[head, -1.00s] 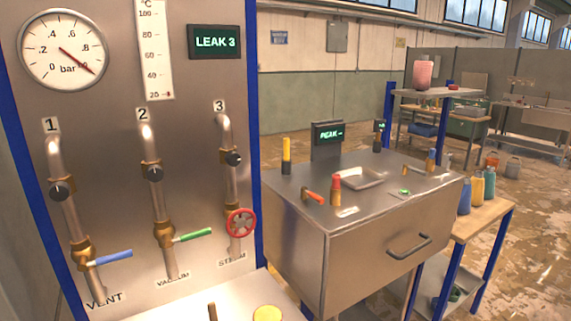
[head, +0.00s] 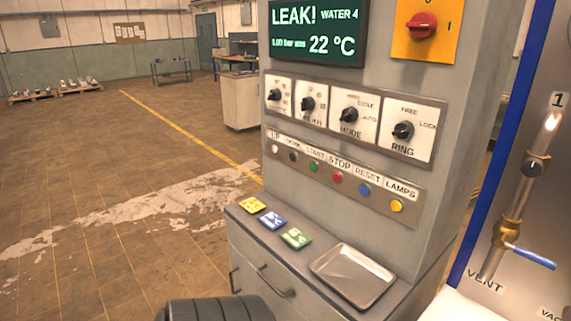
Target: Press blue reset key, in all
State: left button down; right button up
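The blue reset key (head: 364,190) is a small round button in the lower row of the grey control cabinet (head: 400,237). It sits under the label RESET, between the red STOP button (head: 337,177) and the yellow LAMPS button (head: 397,205). The display (head: 318,32) above reads LEAK!, WATER 4, 1.00 bar and 22 °C. Neither gripper shows in the head view. A dark ribbed shape at the bottom edge may be part of me.
A ledge below the buttons holds yellow, blue and green cards (head: 296,237) and an empty metal tray (head: 352,276). Drawers with handles are underneath. The panel with the VENT pipe and blue lever (head: 530,257) stands right. Open floor lies left.

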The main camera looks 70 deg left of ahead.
aim_at(364, 191)
jog(key=u, duration=2)
